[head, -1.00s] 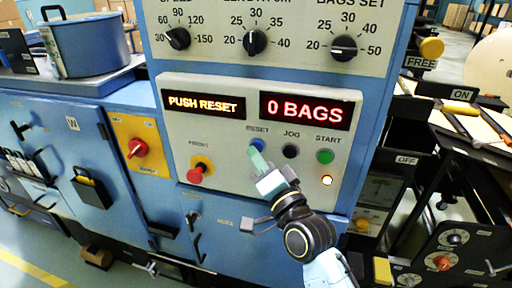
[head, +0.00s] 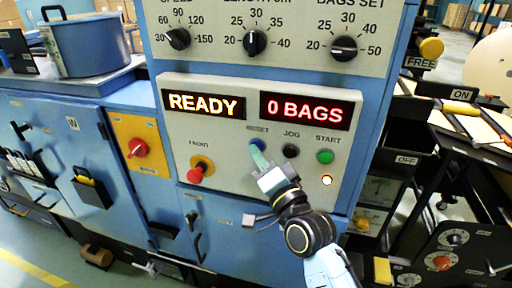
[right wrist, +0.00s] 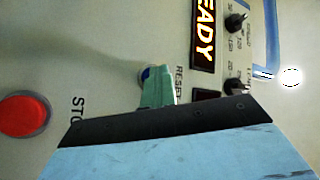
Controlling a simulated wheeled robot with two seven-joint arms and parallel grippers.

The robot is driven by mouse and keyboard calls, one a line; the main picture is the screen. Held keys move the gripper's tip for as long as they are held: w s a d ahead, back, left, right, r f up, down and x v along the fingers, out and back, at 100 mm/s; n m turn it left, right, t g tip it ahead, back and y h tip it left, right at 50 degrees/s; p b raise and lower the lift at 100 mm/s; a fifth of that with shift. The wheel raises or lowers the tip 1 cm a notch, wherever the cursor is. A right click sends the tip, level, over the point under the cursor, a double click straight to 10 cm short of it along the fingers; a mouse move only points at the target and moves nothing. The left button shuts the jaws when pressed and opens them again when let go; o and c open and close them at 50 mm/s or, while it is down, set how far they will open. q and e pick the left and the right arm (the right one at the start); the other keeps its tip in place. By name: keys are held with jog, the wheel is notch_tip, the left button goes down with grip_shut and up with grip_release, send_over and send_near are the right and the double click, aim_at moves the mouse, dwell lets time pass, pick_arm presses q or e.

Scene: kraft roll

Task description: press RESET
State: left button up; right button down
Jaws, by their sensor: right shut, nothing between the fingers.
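The blue RESET button (head: 257,144) is on the pale control panel (head: 225,130), under its RESET label. My right gripper (head: 258,158) is shut and empty, its pale green fingertips at the button and covering part of it. In the right wrist view the fingertips (right wrist: 157,88) overlap the blue button (right wrist: 145,73) beside the RESET lettering; I cannot tell whether they touch it. The left display (head: 204,103) reads READY and the right display (head: 305,110) reads 0 BAGS. My left gripper is not in view.
The black JOG button (head: 290,151) and green START button (head: 325,157) are just right of RESET. Several dials sit above the displays.

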jog(key=shift+s, duration=0.1)
jog(key=shift+s+a+p, duration=0.2)
jog(key=shift+s+p, duration=0.35)
jog(key=shift+s, duration=0.15)
jog(key=s, duration=0.1)
jog(key=s+a+p, duration=0.1)
jog(key=s, duration=0.1)
jog(key=s+p, duration=0.1)
jog(key=shift+s+a, duration=0.3)
jog(key=shift+s, duration=0.1)
